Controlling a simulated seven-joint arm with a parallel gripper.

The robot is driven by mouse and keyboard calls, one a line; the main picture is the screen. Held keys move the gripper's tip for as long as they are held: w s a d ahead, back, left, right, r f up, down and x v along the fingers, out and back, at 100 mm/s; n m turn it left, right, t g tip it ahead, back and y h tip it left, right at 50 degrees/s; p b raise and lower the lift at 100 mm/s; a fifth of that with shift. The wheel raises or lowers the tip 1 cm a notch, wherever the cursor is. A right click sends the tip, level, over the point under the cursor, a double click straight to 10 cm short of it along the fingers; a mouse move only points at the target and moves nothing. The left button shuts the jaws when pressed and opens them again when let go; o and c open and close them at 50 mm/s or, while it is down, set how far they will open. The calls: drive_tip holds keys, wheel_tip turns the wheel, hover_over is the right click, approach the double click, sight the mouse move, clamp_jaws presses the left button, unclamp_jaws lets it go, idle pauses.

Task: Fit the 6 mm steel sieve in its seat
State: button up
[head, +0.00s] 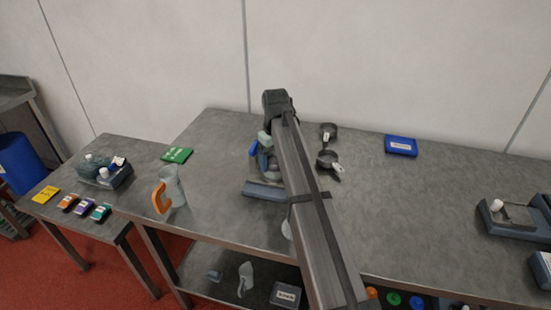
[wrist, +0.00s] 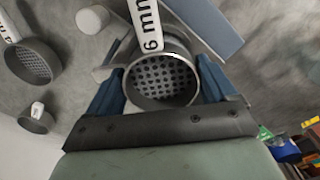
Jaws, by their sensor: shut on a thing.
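My gripper (wrist: 160,88) is shut on the 6 mm sieve, its blue fingers on either side of the round metal rim. The sieve (wrist: 162,80) shows its perforated plate in the wrist view, with a white "6 mm" tag above it. In the head view my gripper (head: 259,150) is over the middle of the table, largely behind my arm. A blue-grey slab (head: 264,191) lies just in front of it; it also shows in the wrist view (wrist: 208,22). I cannot make out the seat, nor whether the sieve touches anything below.
Two other sieves (head: 327,131) (head: 328,159) with white tags lie right of my gripper. A clear jug (head: 174,186) with an orange handle and a green card (head: 176,155) are left. A blue box (head: 400,145) stands at the back right. The table between is mostly clear.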

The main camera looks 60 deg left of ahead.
drive_tip(key=shift+f, duration=0.15)
drive_tip(key=o, duration=1)
drive_tip(key=shift+c, duration=0.2)
drive_tip(key=shift+r, duration=3.5)
wheel_tip(320, 180, up, 14)
